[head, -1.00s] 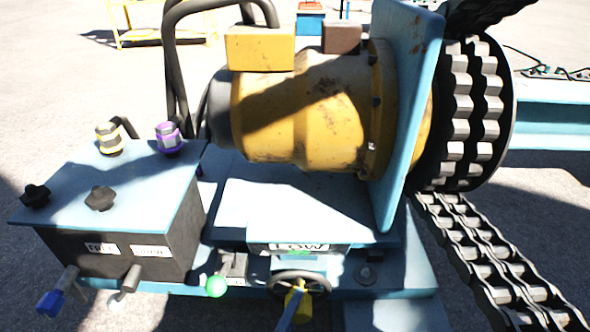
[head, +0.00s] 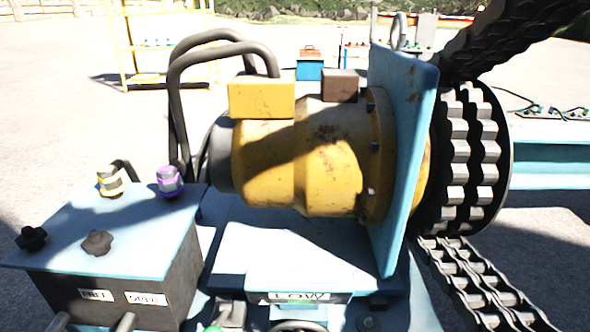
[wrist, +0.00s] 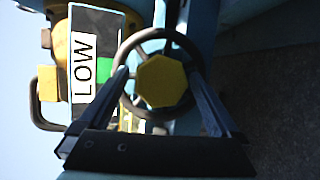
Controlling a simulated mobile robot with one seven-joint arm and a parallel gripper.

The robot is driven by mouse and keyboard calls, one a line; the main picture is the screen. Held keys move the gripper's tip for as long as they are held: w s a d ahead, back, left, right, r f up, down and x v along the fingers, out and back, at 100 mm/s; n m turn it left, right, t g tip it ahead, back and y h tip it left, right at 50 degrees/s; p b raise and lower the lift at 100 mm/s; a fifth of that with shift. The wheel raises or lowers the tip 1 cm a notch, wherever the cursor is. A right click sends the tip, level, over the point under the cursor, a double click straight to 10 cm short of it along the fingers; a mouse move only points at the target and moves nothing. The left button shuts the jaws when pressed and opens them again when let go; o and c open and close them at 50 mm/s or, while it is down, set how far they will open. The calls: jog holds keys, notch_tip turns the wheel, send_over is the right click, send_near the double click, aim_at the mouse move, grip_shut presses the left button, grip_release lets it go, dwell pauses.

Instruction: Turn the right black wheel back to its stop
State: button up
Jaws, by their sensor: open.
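A black handwheel (wrist: 125,52) with a yellow eight-sided hub (wrist: 163,80) fills the middle of the wrist view. Its top rim (head: 298,326) just shows at the bottom edge of the head view, below the LOW sign. My gripper (wrist: 156,72) is open, its two fingers on either side of the yellow hub. I cannot tell whether the fingertips touch the wheel. The control box carries two black knobs, a left one (head: 31,238) and a right one (head: 97,242); my gripper is not near them in the head view.
The LOW sign (wrist: 84,68) with a green patch is beside the wheel. A yellow motor (head: 300,150), a blue plate (head: 405,150) and a chain sprocket (head: 465,160) stand behind. The control box (head: 120,290) stands at left with two lamps.

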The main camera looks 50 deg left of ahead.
jog(key=shift+s+d+r+p, duration=0.1)
jog(key=shift+s+d+p, duration=0.05)
jog(key=shift+s+p, duration=0.3)
jog(key=p+v, duration=0.5)
jog(key=v, duration=0.7)
jog(key=shift+d, duration=0.15)
